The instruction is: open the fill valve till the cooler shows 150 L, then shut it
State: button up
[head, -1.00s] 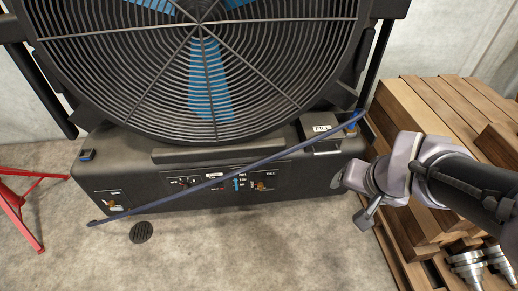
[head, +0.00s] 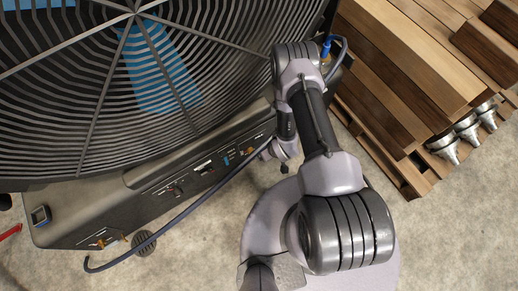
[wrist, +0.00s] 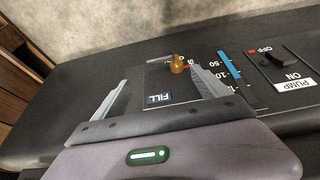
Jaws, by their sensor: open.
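The cooler (head: 105,205) is a black housing under a large caged fan. Its fill valve, a small brass-orange knob with a red part (wrist: 177,64), sits on the plate marked FILL; its orange also shows in the head view (head: 249,151). My gripper (wrist: 158,75) is open over that plate. The knob lies between its fingers, nearer the right one, and I see no grip on it. I cannot read the level.
The pump switch (wrist: 280,60) is right of the gauge. A dark blue hose (head: 190,207) crosses the cooler front. A floor drain (head: 144,243) lies near another orange valve (head: 123,238). Stacked timber (head: 400,80) and metal fittings (head: 467,130) stand to the right.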

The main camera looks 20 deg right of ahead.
jog(key=b+x, duration=0.5)
jog(key=x, duration=0.7)
jog(key=shift+a+r, duration=0.1)
